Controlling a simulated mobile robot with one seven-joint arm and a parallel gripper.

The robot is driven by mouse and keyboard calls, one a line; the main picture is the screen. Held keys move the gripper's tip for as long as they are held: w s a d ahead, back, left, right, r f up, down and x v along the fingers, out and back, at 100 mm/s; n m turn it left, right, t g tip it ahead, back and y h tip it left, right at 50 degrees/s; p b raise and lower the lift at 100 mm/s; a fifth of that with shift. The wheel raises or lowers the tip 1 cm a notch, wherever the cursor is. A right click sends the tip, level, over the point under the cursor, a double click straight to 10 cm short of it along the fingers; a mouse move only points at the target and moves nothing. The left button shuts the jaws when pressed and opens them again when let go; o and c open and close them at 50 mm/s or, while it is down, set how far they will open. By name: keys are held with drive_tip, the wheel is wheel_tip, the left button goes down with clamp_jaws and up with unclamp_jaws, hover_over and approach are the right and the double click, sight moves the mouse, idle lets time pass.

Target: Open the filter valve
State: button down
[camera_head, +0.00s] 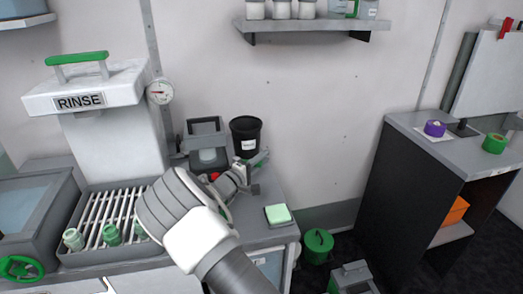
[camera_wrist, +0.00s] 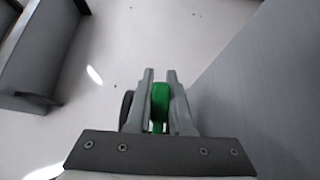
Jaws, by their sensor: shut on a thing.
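In the wrist view my gripper (camera_wrist: 160,88) is shut on a green handle (camera_wrist: 160,104), which stands upright between the two fingers. I take it for the filter valve's handle, but the valve body is mostly hidden by the fingers and palm. In the head view my gripper (camera_head: 256,172) is at the back of the counter, just right of a grey device (camera_head: 207,142) and in front of a black cup (camera_head: 245,138). My forearm and hand hide much of the counter there, and the green handle does not show clearly.
A white rinse unit (camera_head: 112,140) with a green top handle and a pressure gauge (camera_head: 160,91) stands left. Several green bottles (camera_head: 112,235) sit on its rack. A green pad (camera_head: 278,214) lies on the counter's right end. A shelf (camera_head: 310,24) hangs above.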

drive_tip(key=shift+s+m+g+h+p, duration=0.35)
drive_tip(key=shift+s+m+g+h, duration=0.25)
drive_tip(key=shift+m+g+h, duration=0.25)
drive_tip(key=c, duration=0.8)
unclamp_jaws()
drive_tip(key=shift+p+v, duration=0.35)
drive_tip(key=shift+v, duration=3.5)
